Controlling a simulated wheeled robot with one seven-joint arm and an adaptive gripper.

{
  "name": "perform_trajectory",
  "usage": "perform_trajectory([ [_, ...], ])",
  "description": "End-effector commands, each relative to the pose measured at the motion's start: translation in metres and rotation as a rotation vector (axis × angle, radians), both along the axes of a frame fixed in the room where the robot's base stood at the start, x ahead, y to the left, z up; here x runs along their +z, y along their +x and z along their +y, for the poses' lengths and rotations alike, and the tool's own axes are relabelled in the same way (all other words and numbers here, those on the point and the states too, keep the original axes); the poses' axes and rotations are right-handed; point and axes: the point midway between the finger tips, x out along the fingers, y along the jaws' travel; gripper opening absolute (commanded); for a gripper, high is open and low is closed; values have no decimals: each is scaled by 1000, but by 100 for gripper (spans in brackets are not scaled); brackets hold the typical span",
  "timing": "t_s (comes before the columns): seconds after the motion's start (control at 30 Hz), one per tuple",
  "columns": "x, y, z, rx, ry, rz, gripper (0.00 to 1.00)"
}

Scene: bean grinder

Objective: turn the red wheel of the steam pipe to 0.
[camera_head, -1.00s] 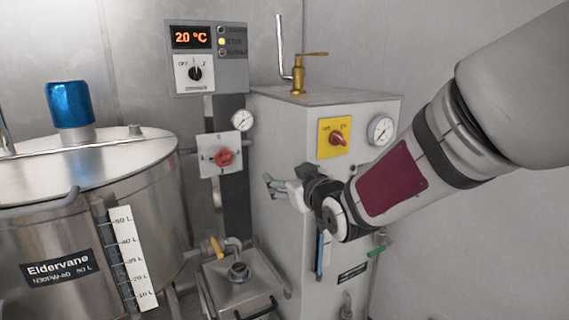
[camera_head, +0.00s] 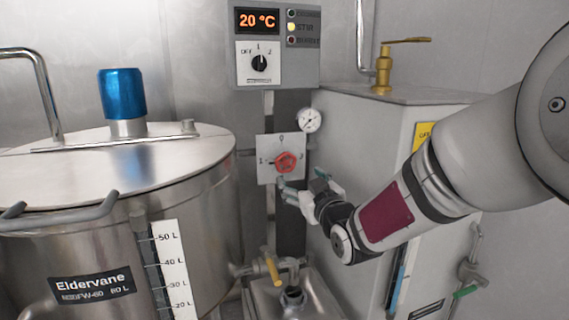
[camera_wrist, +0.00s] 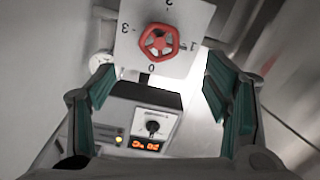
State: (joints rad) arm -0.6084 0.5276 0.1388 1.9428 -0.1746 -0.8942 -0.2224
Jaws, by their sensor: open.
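The red wheel (camera_head: 286,162) sits on a white plate (camera_head: 265,145) with number marks, between the steel vessel and the cabinet. In the wrist view the red wheel (camera_wrist: 158,42) appears upside down on its plate (camera_wrist: 185,62), with marks 0, 1, 2 and 3 around it. The 0 is at the plate's top in the head view. My gripper (camera_head: 282,190) is open and empty, just below and right of the wheel in the head view. In the wrist view its fingers (camera_wrist: 160,85) are spread wide, with the wheel beyond them, apparently untouched.
A control box (camera_head: 277,45) showing 20 °C is above the plate. A gauge (camera_head: 308,120) is right of the plate. The steel vessel (camera_head: 110,190) stands left, the cabinet (camera_head: 375,125) right.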

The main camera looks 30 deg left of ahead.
Motion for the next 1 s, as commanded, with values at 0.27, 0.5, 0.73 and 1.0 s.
perform_trajectory([
  [0.27,-2,34,40,0,1,0,71],
  [0.5,-1,60,71,0,1,1,71],
  [0.73,-1,75,88,0,-1,1,71],
  [1.0,-1,79,92,0,-1,1,71],
])
